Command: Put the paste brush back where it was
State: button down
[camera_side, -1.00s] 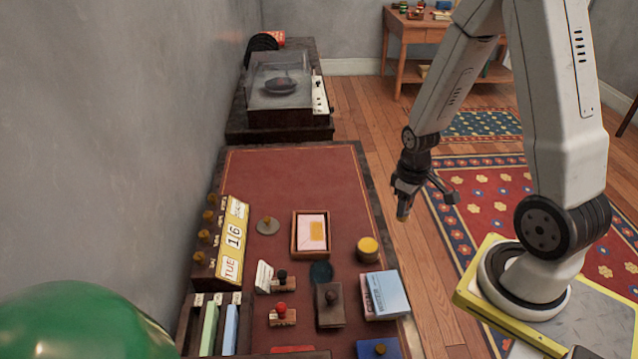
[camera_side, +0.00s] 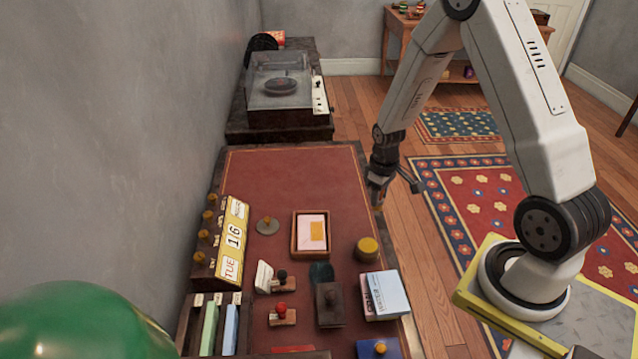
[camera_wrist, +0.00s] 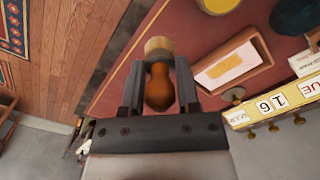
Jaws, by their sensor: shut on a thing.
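My gripper (camera_side: 380,185) is shut on the paste brush (camera_wrist: 159,88), which has an orange-brown handle and a pale round end. In the wrist view the handle sits between the two fingers and the pale end sticks out beyond them. In the side view only a small part of the brush shows below the fingers, above the desk's right edge. A round pot with a yellow top (camera_side: 368,246) stands on the red desk (camera_side: 290,175), below the gripper in the picture; the wrist view shows part of its yellow top (camera_wrist: 218,4). I cannot tell whether this is the brush's place.
A wooden tray (camera_side: 311,253) with pink and yellow paper, a calendar block (camera_side: 230,240), stamps (camera_side: 283,315), a dark round pad (camera_side: 321,272) and blue-white boxes (camera_side: 385,295) crowd the desk's near half. The far half is clear.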

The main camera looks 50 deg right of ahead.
jog(key=shift+w+d+f, duration=0.25)
jog(key=shift+w+f, duration=0.5)
jog(key=shift+f, duration=0.15)
jog(key=shift+w+d+f, duration=0.2)
jog(key=shift+w+f, duration=0.5)
jog(key=shift+f, duration=0.2)
jog(key=shift+w+d+f, duration=0.25)
jog(key=shift+w+f, duration=0.5)
jog(key=shift+f, duration=0.15)
jog(key=shift+w+f, duration=0.2)
jog(key=shift+f, duration=0.05)
jog(key=shift+d+f, duration=0.1)
jog(key=shift+f, duration=1.5)
jog(key=shift+f, duration=0.15)
jog(key=shift+c, duration=1.6)
grip_release()
notch_tip(320, 180, up, 12)
jog(key=shift+r, duration=0.2)
